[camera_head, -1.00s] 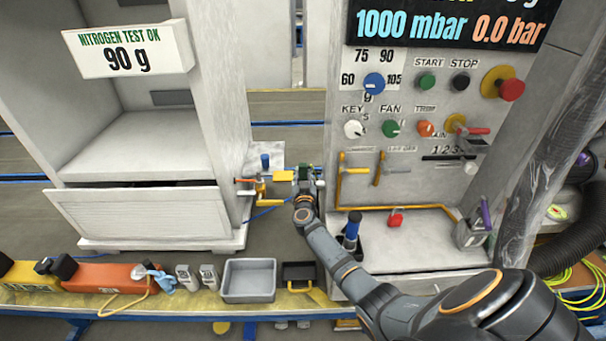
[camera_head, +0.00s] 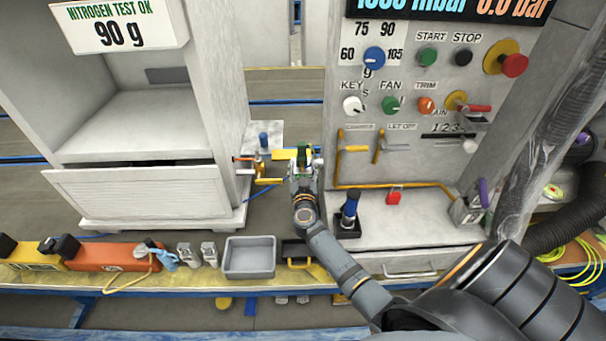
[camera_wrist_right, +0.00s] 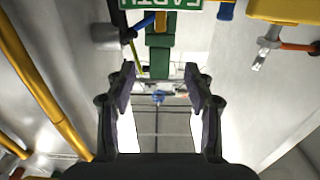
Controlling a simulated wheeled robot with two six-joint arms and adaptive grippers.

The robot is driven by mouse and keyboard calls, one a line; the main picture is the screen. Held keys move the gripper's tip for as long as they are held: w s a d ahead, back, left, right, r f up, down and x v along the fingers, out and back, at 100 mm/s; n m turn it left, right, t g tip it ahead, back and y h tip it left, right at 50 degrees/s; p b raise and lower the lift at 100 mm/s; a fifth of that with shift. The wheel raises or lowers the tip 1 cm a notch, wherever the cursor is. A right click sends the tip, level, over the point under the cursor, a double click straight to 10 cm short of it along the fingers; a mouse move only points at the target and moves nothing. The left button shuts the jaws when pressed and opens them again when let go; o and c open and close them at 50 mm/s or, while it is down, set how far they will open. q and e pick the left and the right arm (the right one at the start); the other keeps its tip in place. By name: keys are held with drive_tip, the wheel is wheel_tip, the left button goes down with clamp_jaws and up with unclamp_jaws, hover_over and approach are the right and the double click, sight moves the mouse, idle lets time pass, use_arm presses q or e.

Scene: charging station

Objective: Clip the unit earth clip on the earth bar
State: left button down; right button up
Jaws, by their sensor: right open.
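A green clip-like part (camera_wrist_right: 158,55), which looks like the unit earth clip, is in the right wrist view just beyond my right fingertips. It sits below a green label (camera_wrist_right: 165,4), partly cut off and upside down. A yellow-green wire (camera_wrist_right: 136,50) runs beside it. My right gripper (camera_wrist_right: 160,78) is open, its fingers either side of the line to the green part, with nothing gripped. In the head view my right gripper (camera_head: 303,165) is at the gap between the two cabinets, with green (camera_head: 301,152) at its tip. I cannot make out the earth bar clearly. My left gripper is out of view.
The control panel cabinet (camera_head: 420,150) is on the right, with yellow pipes (camera_head: 390,185). A grey tray (camera_head: 249,272) and a blue-handled tool (camera_head: 350,207) are nearer.

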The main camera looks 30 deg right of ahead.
drive_tip(key=v, duration=0.4)
drive_tip(key=shift+s, duration=0.1)
idle(0.5)
